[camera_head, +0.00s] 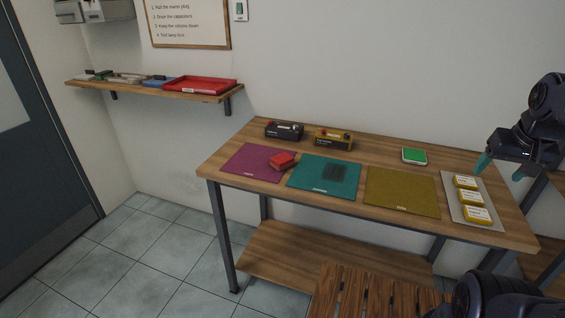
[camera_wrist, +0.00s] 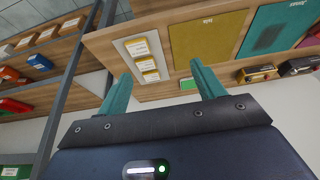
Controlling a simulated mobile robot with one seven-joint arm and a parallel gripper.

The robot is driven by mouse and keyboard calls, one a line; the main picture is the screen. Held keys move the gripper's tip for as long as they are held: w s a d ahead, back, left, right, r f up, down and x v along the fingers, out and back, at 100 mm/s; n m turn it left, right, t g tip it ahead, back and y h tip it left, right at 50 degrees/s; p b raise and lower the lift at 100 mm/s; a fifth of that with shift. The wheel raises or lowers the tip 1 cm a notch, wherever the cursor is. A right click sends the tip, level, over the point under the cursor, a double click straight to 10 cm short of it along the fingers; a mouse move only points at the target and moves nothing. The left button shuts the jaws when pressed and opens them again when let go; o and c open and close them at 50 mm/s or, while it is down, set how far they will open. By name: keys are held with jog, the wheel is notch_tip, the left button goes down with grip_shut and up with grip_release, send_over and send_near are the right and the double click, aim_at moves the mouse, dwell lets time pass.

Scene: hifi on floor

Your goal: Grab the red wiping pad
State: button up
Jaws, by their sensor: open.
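The red wiping pad (camera_head: 282,160) is a small red block on the purple mat (camera_head: 250,165), near its right edge, at the left of the workbench. A bit of red at the right edge of the wrist view may be the same pad. My gripper (camera_head: 500,169) is open and empty over the right end of the bench, near the yellow-edged labelled blocks and far from the pad. Its two teal fingers stand apart in the wrist view (camera_wrist: 160,78), with nothing between them.
The wooden bench (camera_head: 350,147) also bears a teal mat (camera_head: 308,173) with a dark patch, an olive mat (camera_head: 402,194), a black box (camera_head: 284,130), a yellow-black box (camera_head: 333,139) and a green-topped item (camera_head: 414,156). A slatted wooden surface (camera_head: 365,293) stands in front.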

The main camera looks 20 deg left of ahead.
jog(key=o, duration=0.6)
jog(key=shift+w+a+r, duration=0.1)
jog(key=w+a+r+n+g, duration=0.1)
jog(key=w+a+r+n, duration=0.25)
jog(key=w+a, duration=0.85)
jog(key=w+a+n+g, duration=0.2)
jog(key=w+a+n, duration=0.1)
jog(key=w+a, duration=0.9)
jog(key=n+g, duration=0.2)
jog(key=n, duration=0.4)
send_over(282, 158)
notch_tip(282, 158, down, 18)
jog(key=shift+m, duration=0.25)
jog(key=shift+w+f, duration=0.15)
jog(key=shift+f, duration=5.05)
